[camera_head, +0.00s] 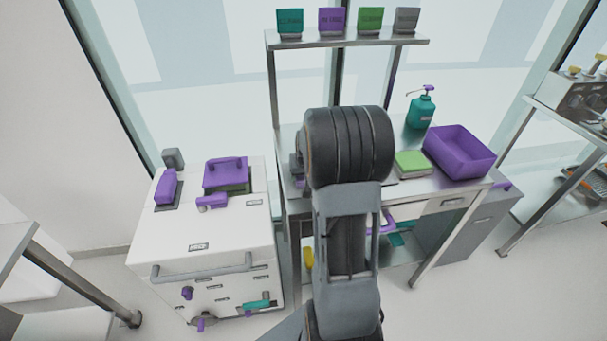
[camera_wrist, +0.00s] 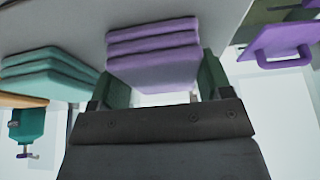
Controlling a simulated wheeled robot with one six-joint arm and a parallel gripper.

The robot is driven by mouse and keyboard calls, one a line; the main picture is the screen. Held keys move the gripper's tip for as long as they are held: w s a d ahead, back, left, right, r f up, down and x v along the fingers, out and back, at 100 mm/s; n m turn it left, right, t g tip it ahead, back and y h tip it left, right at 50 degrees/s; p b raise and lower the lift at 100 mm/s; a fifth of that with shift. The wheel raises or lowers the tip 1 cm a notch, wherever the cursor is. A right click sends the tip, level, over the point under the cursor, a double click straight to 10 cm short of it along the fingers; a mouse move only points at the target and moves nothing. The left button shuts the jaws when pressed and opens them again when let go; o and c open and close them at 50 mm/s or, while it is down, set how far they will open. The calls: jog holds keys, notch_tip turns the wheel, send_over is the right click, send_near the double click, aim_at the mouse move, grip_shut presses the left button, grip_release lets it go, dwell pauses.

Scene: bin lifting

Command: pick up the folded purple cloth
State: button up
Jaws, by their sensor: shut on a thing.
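The folded purple cloth (camera_wrist: 153,52) shows in the wrist view as a stack of thick layers. It sits between the two dark green fingers of my gripper (camera_wrist: 158,78), which is shut on it. I cannot tell whether the cloth touches the grey surface beside it. In the head view my arm hides the cloth and the fingers over the metal table (camera_head: 440,181).
A folded teal cloth (camera_wrist: 48,74) lies beside the purple one. In the head view a folded green cloth (camera_head: 411,162), purple bin (camera_head: 460,148) and teal pump bottle (camera_head: 421,110) stand right of my arm. A shelf (camera_head: 345,39) with colored blocks rises behind.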

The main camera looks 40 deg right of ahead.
jog(key=shift+c, duration=1.3)
jog(key=shift+r, duration=0.1)
jog(key=shift+r, duration=0.5)
notch_tip(320, 180, up, 2)
jog(key=shift+d+r, duration=0.1)
jog(key=shift+r, duration=0.1)
jog(key=s+d+r+b, duration=0.1)
jog(key=s+d+r, duration=0.6)
jog(key=s+r, duration=0.2)
jog(key=s, duration=0.2)
jog(key=shift+s+d+r+b, duration=0.25)
jog(key=shift+s+d+b, duration=0.05)
jog(key=shift+d, duration=0.05)
